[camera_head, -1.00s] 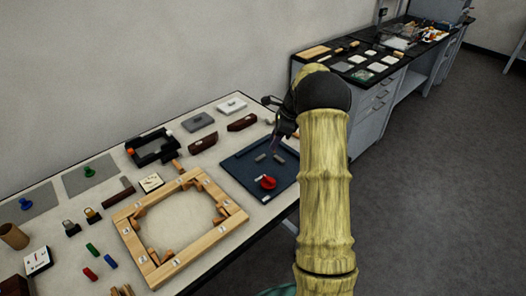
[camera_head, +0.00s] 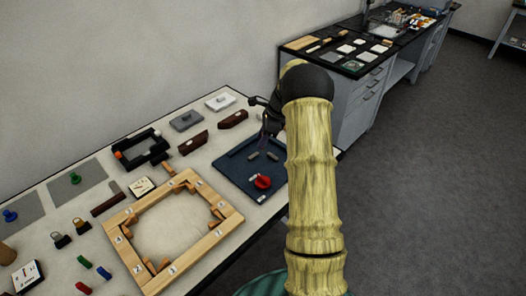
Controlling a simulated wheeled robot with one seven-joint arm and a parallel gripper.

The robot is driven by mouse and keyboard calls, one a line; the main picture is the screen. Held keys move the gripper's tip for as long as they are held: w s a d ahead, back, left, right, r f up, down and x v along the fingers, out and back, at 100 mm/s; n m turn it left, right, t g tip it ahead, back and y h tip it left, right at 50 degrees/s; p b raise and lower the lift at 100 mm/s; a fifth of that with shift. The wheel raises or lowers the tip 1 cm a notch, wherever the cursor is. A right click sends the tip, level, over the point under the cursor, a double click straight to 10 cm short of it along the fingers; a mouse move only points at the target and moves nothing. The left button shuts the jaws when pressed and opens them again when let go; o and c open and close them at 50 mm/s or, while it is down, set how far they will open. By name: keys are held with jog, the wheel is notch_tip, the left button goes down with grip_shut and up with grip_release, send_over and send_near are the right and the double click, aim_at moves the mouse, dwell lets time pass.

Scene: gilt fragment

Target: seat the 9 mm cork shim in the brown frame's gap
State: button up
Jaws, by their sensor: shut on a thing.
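A light brown wooden frame (camera_head: 215,240) with numbered labels and small wooden blocks along its inner edges lies on the table; I cannot tell where its gap is. Several dark brown blocks, one of them (camera_head: 193,144) at the back, also lie there. My gripper (camera_head: 264,140) is over the back of a dark blue tray (camera_head: 236,173), partly hidden by my arm. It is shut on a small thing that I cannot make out. Two small grey pieces, one of them (camera_head: 253,156), lie in the tray below it. I cannot pick out the cork shim for sure.
A red round thing (camera_head: 263,182) lies in the tray. A black holder (camera_head: 140,150) and grey and white blocks stand at the back. Small coloured pieces and grey mats (camera_head: 77,179) are at the left. A dark workbench (camera_head: 340,62) stands beyond, with open floor at right.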

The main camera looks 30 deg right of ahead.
jog(key=shift+f, duration=1.2)
jog(key=shift+f, duration=0.1)
jog(key=shift+f+p, duration=0.4)
jog(key=shift+f, duration=1.35)
jog(key=shift+f, duration=0.15)
jog(key=o, duration=1)
jog(key=shift+c, duration=0.2)
